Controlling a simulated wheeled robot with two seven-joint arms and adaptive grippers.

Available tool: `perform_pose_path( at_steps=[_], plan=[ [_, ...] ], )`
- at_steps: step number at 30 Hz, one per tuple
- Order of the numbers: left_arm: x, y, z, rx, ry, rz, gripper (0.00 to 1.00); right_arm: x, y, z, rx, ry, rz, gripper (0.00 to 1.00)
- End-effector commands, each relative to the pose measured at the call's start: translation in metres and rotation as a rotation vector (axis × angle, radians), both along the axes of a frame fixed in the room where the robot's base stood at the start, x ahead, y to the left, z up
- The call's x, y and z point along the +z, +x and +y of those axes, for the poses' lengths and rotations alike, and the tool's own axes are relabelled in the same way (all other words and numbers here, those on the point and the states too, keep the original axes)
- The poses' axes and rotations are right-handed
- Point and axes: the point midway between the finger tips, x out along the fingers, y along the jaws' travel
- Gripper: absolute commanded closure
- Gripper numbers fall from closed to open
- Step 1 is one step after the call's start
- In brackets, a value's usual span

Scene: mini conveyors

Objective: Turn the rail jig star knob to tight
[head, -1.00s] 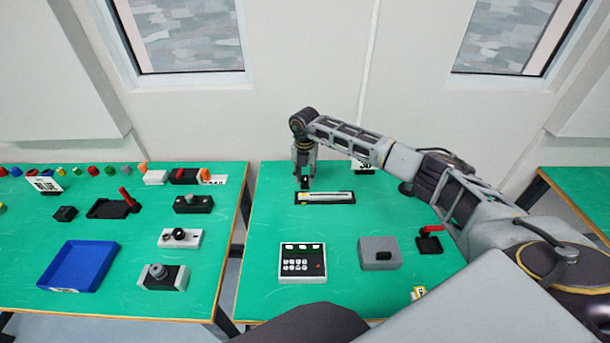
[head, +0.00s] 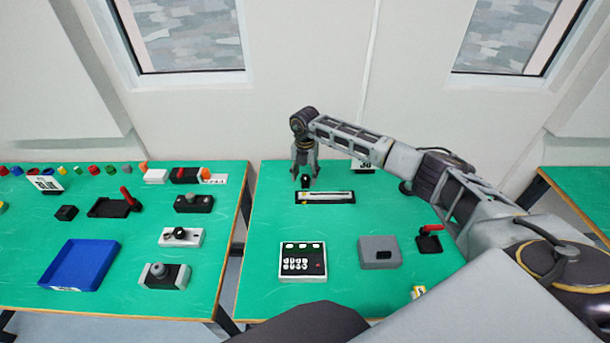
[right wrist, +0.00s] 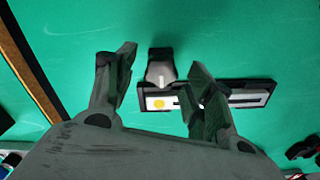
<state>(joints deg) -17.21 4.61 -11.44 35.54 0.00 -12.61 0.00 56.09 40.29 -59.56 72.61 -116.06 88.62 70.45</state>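The rail jig (head: 335,197) is a black flat base with a white slotted strip, on the green table in the middle of the head view. Its dark star knob (head: 305,181) stands at the left part of the jig. My right gripper (head: 304,176) is above the knob with its fingers spread, one on each side. My left gripper is not in view.
A keypad box (head: 302,262), a grey box with a black switch (head: 379,252) and a red-handled lever (head: 429,239) stand nearer me on the same table. The left table holds a blue tray (head: 78,265) and several devices. Green surface around the jig is clear.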

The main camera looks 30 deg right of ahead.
Motion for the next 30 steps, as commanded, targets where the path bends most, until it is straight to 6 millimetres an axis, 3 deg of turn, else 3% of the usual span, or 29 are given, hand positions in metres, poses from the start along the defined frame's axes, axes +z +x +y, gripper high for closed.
perform_pose_path(
  at_steps=[14,30],
  plan=[
    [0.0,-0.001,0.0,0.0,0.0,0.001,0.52,0.01,0.0,0.0,0.001,0.0,0.0,0.47],
    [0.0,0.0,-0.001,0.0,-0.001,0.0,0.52,0.084,0.001,0.0,0.0,0.0,-0.001,0.47]
  ],
)
